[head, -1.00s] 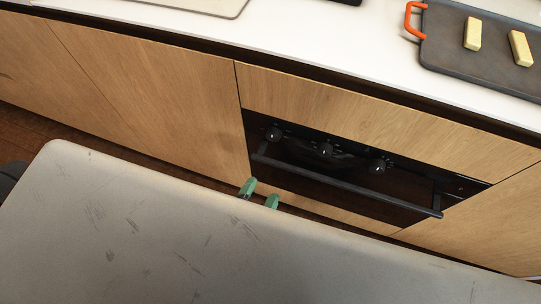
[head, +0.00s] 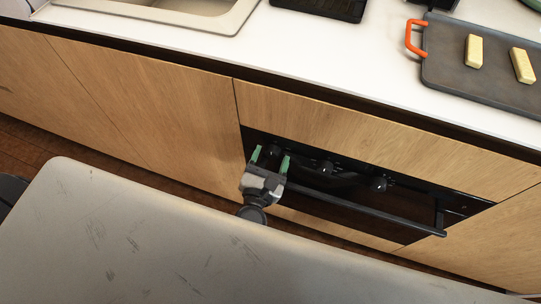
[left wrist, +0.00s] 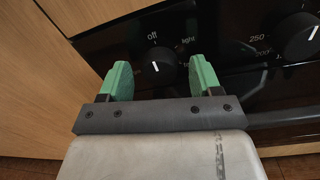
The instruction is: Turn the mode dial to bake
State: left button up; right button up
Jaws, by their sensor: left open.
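The black oven panel (head: 345,168) is set in the wooden cabinet front and carries three black knobs in a row. The leftmost knob, the mode dial (left wrist: 156,67), has "off" printed above it and "light" to its upper right; its white mark points up towards "off". It also shows in the head view (head: 275,150). My left gripper (head: 271,154) is open, its green fingertips pointing at the panel around the leftmost knob. In the left wrist view the fingers (left wrist: 161,78) stand either side of the dial; contact cannot be made out. My right gripper is not seen.
A second knob (left wrist: 300,37) with temperature numbers is to the right. The oven door handle (head: 365,205) runs below the knobs, close to my gripper. Above, the white counter (head: 300,50) holds a dark tray (head: 450,75) with two yellow sticks.

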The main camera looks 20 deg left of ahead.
pick_arm(q)
jog(key=shift+w, duration=0.1)
jog(key=c, duration=0.9)
